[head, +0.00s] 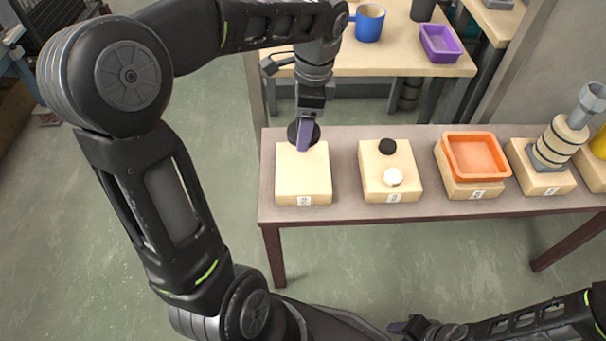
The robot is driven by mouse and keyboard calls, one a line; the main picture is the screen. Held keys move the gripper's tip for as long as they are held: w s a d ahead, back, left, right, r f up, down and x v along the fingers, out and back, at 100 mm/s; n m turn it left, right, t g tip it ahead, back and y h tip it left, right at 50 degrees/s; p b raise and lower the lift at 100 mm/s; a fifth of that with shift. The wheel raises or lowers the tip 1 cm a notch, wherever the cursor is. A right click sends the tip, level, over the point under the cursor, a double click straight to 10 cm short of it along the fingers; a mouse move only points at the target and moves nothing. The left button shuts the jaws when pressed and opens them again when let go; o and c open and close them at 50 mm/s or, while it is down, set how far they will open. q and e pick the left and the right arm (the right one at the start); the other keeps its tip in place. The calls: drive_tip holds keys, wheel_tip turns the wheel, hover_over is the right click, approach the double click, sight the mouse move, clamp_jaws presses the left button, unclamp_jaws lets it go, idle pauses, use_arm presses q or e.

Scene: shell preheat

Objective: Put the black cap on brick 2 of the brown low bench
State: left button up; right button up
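A round black cap (292,132) is at my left gripper (304,146), partly hidden behind its purple finger. The gripper appears shut on the cap, over the back part of the leftmost pale brick (303,178). I cannot tell whether the cap touches that brick. The bricks stand in a row on the brown low bench (345,208); their front number labels are too small to read surely. My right gripper (408,326) is low at the bottom edge, away from the bench, and its fingers are unclear.
Rightward are an orange tray (475,157) on a brick, a ringed peg (558,140) and a yellow object (599,143). A table behind holds a blue mug (368,23) and purple tray (440,43).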

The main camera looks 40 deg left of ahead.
use_arm(q)
drive_tip(key=b, duration=0.2)
hover_over(301, 166)
drive_tip(key=f, duration=0.4)
drive_tip(key=shift+w+d+f, duration=0.1)
drive_tip(key=shift+d+f, duration=0.1)
drive_tip(key=shift+f, duration=0.25)
drive_tip(key=shift+f+b, duration=0.6)
drive_tip(key=shift+f, duration=1.9)
drive_tip(key=shift+f, duration=0.2)
drive_tip(key=o, duration=1.3)
drive_tip(key=shift+o, duration=0.2)
